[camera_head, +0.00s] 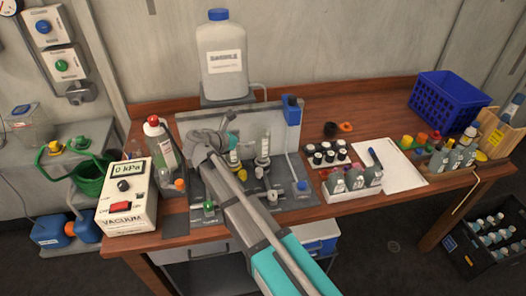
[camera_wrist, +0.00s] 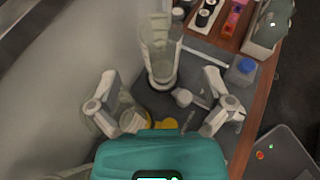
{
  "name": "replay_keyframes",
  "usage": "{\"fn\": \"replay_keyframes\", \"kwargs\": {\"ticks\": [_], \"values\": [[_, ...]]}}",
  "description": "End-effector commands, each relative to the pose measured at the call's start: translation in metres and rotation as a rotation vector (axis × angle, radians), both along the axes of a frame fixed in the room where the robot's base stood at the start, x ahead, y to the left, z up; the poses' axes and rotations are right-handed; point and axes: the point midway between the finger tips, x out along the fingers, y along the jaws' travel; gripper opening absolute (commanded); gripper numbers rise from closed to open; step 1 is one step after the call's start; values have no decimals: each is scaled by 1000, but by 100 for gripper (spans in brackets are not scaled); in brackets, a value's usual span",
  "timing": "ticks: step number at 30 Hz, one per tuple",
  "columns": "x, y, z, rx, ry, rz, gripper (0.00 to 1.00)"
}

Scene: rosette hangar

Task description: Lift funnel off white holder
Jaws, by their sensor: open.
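A clear, cup-like funnel (camera_wrist: 160,30) stands on a pale grey-white holder (camera_wrist: 163,76) in the wrist view. In the head view, a white upright piece that looks like this funnel and holder (camera_head: 263,150) stands on the grey bench station, right of my gripper (camera_head: 224,140). In the wrist view my gripper (camera_wrist: 160,112) is open and empty, its two fingers spread wide. The funnel is beyond the fingertips and not between them. A yellow piece (camera_wrist: 168,123) shows between the fingers, partly hidden by the teal gripper body. In the head view my arm hides part of the station.
A large white jug (camera_head: 222,60) stands behind the station. A vacuum box (camera_head: 127,205) and a red-capped bottle (camera_head: 160,145) are at left. A black-capped vial rack (camera_head: 324,155) and bottle tray (camera_head: 350,180) are at right. A blue crate (camera_head: 447,98) stands farther right.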

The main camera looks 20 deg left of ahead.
Motion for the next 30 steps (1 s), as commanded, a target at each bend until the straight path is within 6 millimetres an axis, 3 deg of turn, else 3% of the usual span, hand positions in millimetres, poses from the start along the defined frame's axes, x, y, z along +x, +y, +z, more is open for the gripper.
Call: {"fn": "replay_keyframes", "kwargs": {"ticks": [7,23,30], "values": [[25,-13,-13,0,0,-1,100],[31,-16,-15,0,0,1,100],[49,-25,-24,0,0,-1,100]]}}
